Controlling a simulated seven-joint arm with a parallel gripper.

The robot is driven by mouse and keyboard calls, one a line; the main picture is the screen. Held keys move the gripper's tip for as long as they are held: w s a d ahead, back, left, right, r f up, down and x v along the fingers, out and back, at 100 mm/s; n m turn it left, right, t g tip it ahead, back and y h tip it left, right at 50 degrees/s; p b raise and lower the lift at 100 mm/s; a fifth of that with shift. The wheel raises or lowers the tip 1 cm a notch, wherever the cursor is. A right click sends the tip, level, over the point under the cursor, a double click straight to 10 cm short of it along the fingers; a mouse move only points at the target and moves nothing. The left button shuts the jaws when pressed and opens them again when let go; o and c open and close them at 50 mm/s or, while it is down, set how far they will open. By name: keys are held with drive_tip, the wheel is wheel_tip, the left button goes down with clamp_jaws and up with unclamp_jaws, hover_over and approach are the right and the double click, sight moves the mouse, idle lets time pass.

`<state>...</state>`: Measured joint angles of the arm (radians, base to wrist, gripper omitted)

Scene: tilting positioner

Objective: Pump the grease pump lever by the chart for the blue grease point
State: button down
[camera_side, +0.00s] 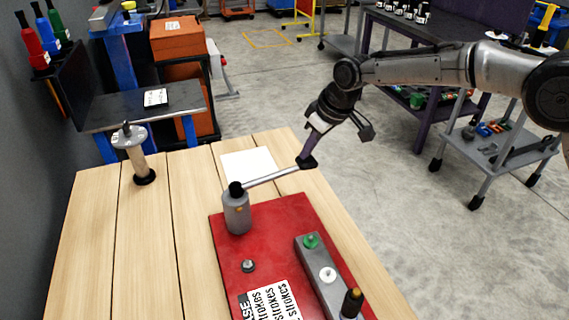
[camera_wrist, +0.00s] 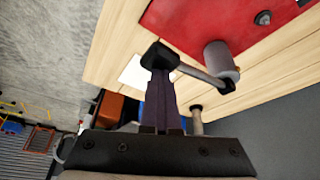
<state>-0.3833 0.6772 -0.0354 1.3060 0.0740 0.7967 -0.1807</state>
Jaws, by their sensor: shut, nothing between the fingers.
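The grease pump (camera_side: 237,213) is a grey upright cylinder with a black cap on the red board. Its lever (camera_side: 275,175) is a grey rod sloping up to the right, ending in a black grip (camera_side: 307,163). My gripper (camera_side: 305,155) is shut and empty, its fingertips at the black grip from above; I cannot tell if they touch. In the wrist view the shut fingers (camera_wrist: 161,85) reach the black grip (camera_wrist: 158,57), with the pump (camera_wrist: 221,62) beyond. The chart (camera_side: 270,302) shows the word "strokes", partly cut off. I see no blue grease point.
The red board (camera_side: 225,265) carries a grey bolt (camera_side: 248,266) and a grey block (camera_side: 312,262) with green, white and dark brass-topped fittings. A white sheet (camera_side: 250,163) lies behind the pump. A grey post (camera_side: 134,155) stands far left. The wooden table is clear at left.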

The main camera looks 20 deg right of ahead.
drive_tip(key=shift+s+a+f, duration=0.1)
drive_tip(key=shift+f, duration=1.2)
drive_tip(key=shift+a+f, duration=0.1)
drive_tip(key=shift+f, duration=1.15)
drive_tip(key=shift+r, duration=0.15)
wheel_tip(320, 180, up, 15)
drive_tip(key=shift+d, duration=0.15)
drive_tip(key=shift+f, duration=0.2)
hover_over(309, 162)
drive_tip(key=shift+w+f, duration=0.25)
drive_tip(key=shift+f, duration=1.55)
drive_tip(key=shift+w+f, duration=0.2)
drive_tip(key=shift+f, duration=1.55)
